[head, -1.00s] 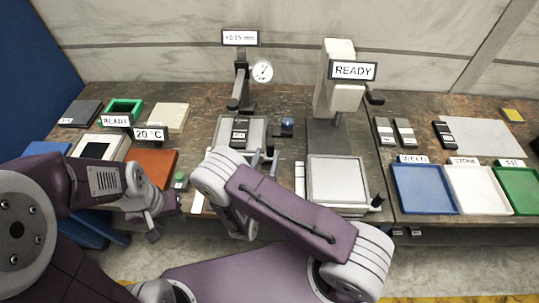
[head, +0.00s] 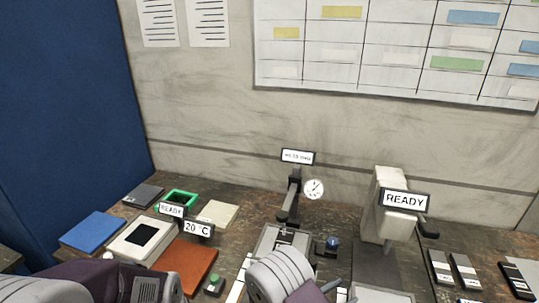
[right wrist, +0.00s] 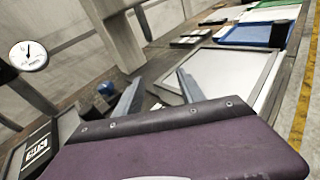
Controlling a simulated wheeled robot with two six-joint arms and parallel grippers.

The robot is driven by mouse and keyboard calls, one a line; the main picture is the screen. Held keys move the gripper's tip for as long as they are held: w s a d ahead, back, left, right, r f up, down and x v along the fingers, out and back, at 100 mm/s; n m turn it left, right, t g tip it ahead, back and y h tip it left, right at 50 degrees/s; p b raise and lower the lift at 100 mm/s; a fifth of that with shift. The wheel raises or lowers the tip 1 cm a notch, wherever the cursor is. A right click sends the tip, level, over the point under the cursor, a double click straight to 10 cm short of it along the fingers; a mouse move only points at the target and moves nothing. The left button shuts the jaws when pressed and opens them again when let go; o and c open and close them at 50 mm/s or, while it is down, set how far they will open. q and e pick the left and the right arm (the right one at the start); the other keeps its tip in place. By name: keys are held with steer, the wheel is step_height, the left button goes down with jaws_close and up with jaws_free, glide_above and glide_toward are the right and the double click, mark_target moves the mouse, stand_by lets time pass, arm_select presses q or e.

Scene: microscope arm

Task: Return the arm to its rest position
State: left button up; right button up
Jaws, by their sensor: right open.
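A pale upright instrument (head: 390,205) with a READY sign and a dark side lever (head: 428,231) stands right of centre in the head view. Left of it is a dark stand (head: 290,200) with a small sign and a round dial (head: 314,188). The dial (right wrist: 28,55) also shows in the right wrist view. My right gripper (head: 322,275) is low in the head view, mostly behind my own arm. In the right wrist view its two grey fingers (right wrist: 157,92) are apart with nothing between them. My left gripper is out of view.
A blue knob (head: 332,243) and a grey plate (head: 270,240) lie near my right gripper. Dark blocks (head: 440,268) are at right. Pads, a green frame (head: 180,198) and a 20 °C sign (head: 197,228) are at left. A pale wall stands behind.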

steer(key=s+d+m+g, duration=0.1)
steer(key=s+m+g, duration=0.1)
steer(key=s+d+m+g, duration=0.2)
steer(key=s+d+r+m+g, duration=0.1)
steer(key=s+d+m+g, duration=0.1)
steer(key=s, duration=0.1)
steer(key=shift+s+d+g, duration=0.1)
steer(key=shift+d+g, duration=0.05)
steer(key=shift+g, duration=0.25)
steer(key=s+a+f+m+g+y, duration=0.1)
steer(key=s+a+m+g+y, duration=0.3)
steer(key=s+m+y, duration=0.5)
steer(key=w+a+r+m+t+y, duration=0.2)
steer(key=w+a+m+t+y, duration=0.1)
steer(key=m, duration=0.5)
steer(key=shift+w+a+r+t+y, duration=0.35)
steer(key=shift+w+a+y, duration=0.15)
steer(key=shift+a+y, duration=0.35)
